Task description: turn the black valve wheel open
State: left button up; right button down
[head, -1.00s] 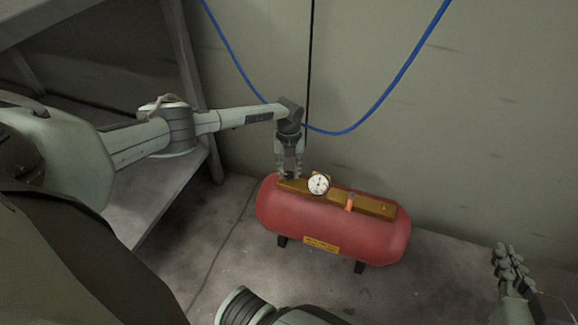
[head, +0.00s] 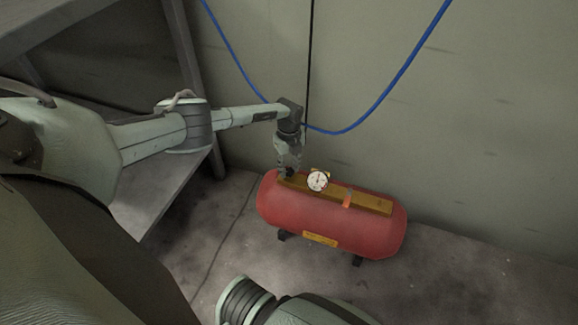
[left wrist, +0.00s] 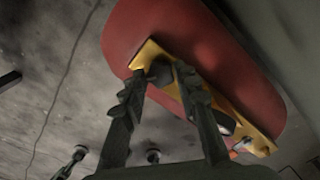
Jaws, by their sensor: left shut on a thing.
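The black valve wheel (head: 290,174) is a small dark shape at the left end of the yellow-brown plate (head: 365,203) on top of the red tank (head: 330,225). My left gripper (head: 287,170) points down over it and is shut on it. In the left wrist view, the dark round wheel (left wrist: 160,71) lies between the two fingertips of my left gripper (left wrist: 160,80). The fingers partly hide the wheel, so how far it is turned cannot be told. My right gripper is not in view.
A white dial gauge (head: 318,181) stands on the plate close to the wheel, with an orange lever (head: 347,198) farther right. A blue hose (head: 400,75) hangs on the wall behind. A grey shelf (head: 165,195) stands at left.

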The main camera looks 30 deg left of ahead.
aim_at(289, 171)
pick_arm(q)
jog(key=o, duration=1.2)
jog(key=shift+c, duration=0.2)
notch_tip(289, 171, up, 12)
